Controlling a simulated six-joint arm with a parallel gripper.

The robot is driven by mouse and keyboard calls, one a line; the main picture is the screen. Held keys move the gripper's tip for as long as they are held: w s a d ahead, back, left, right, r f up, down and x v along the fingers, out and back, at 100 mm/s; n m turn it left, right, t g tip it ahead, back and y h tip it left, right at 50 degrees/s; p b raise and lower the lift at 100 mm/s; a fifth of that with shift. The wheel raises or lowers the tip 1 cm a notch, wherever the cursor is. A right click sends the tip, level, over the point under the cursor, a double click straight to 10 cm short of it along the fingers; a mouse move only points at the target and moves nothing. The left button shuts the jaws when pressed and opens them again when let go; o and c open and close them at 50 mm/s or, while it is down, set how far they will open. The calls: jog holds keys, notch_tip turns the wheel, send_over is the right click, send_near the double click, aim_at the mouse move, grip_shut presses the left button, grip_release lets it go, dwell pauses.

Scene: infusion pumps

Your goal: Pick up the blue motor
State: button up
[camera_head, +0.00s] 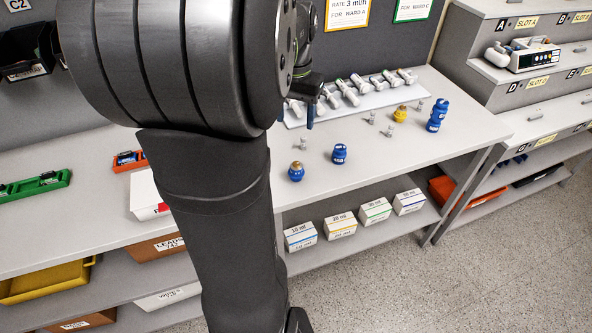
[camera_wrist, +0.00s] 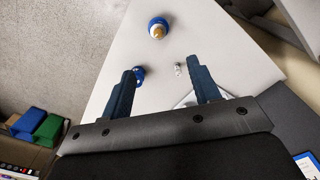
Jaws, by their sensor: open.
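Three blue parts stand on the bench in the head view, and I cannot tell for sure which is the motor. One is round with a gold-brown top (camera_head: 296,172). One is a short blue cylinder (camera_head: 340,154). One is a taller blue part (camera_head: 437,115) near the right end. The wrist view shows a blue part with a gold-brown tip (camera_wrist: 158,28) beyond my fingers and another blue part (camera_wrist: 140,75) partly hidden by the left finger. My gripper (camera_wrist: 164,77) is open and empty above the bench; in the head view my arm mostly hides it.
A yellow part (camera_head: 400,113) and several small grey pegs (camera_head: 372,118) stand on the bench. A white tray of grey-white cylinders (camera_head: 348,92) lies behind. Labelled boxes (camera_head: 341,224) sit on the shelf below. A stepped rack (camera_head: 480,60) stands at the right.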

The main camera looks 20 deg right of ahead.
jog(key=m, duration=0.8)
send_near(296, 163)
jog(key=f, duration=0.7)
jog(key=shift+w+a+f, duration=0.1)
jog(key=shift+w, duration=0.2)
jog(key=shift+s+f, duration=0.2)
jog(key=shift+f, duration=1.15)
jog(key=shift+s+f, duration=0.15)
jog(key=shift+f, duration=1.2)
jog(key=shift+c, duration=0.5)
jog(key=c, duration=0.8)
jog(key=shift+c, duration=0.2)
jog(key=shift+r, duration=0.15)
